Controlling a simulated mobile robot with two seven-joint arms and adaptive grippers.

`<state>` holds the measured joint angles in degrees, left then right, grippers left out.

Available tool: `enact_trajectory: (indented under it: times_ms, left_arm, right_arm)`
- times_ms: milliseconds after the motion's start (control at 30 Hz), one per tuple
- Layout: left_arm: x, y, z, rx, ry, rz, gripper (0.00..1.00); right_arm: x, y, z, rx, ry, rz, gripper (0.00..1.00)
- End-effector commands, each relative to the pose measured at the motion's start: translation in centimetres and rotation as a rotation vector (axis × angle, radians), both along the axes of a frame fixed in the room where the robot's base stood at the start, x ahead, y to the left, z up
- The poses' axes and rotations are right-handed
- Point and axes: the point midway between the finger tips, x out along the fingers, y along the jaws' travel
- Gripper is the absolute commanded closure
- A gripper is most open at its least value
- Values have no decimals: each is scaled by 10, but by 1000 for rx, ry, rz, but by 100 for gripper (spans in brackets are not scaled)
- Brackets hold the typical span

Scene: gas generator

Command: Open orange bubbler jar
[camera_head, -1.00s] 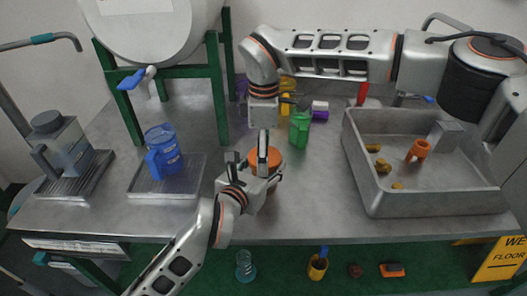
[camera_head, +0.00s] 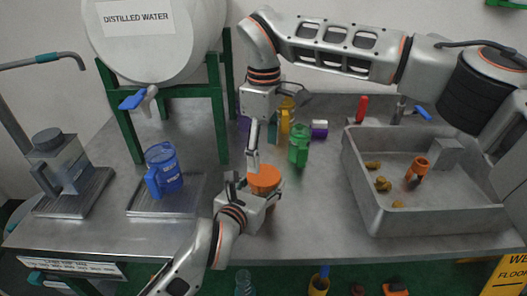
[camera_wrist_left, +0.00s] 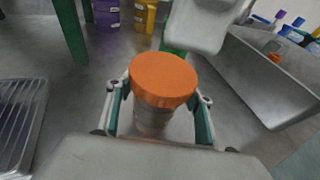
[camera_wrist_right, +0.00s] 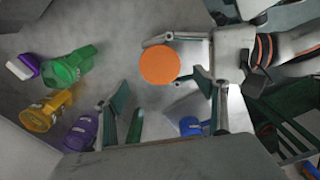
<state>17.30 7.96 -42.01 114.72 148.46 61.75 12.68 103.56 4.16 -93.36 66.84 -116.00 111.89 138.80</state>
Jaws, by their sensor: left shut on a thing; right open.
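The bubbler jar stands upright with its orange lid (camera_head: 264,180) on top. In the left wrist view the lid (camera_wrist_left: 163,80) covers most of the clear body (camera_wrist_left: 150,120). My left gripper (camera_head: 250,190) is shut around the jar's body below the lid, one finger on each side. My right gripper (camera_head: 254,158) points down just above and slightly left of the lid, open and empty. In the right wrist view the orange lid (camera_wrist_right: 160,65) lies beyond the open fingertips (camera_wrist_right: 168,92), apart from them.
Green (camera_head: 299,148), yellow (camera_head: 284,118) and purple (camera_wrist_right: 80,132) containers stand behind the jar. A blue jug (camera_head: 163,170) stands on a tray at left. A grey sink (camera_head: 430,222) with an orange item (camera_head: 416,168) is at right. Bare tabletop lies in front of the sink and jar.

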Motion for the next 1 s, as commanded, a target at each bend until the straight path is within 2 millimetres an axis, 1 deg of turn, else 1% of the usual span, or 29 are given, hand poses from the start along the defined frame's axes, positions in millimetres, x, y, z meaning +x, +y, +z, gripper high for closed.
enact_trajectory:
  times_ms: [33,200,400,600,867,967,1000]
  left_arm:
    - [0,0,-1,1,1,1,100]
    - [0,0,-1,1,1,1,100]
    - [0,0,-1,1,1,1,100]
    - [0,0,-1,1,1,1,100]
    - [0,0,0,1,1,1,100]
    - [0,0,0,0,1,0,100]
    - [0,0,0,0,1,0,100]
  right_arm:
    - [-1,0,-8,0,2,1,29]
    - [-1,0,-34,0,2,4,29]
    - [0,0,-59,0,1,4,29]
    - [0,0,-71,0,1,3,29]
    - [0,0,-72,0,-1,4,29]
    - [0,0,-72,0,-1,4,52]
    - [0,0,-72,0,-1,4,62]
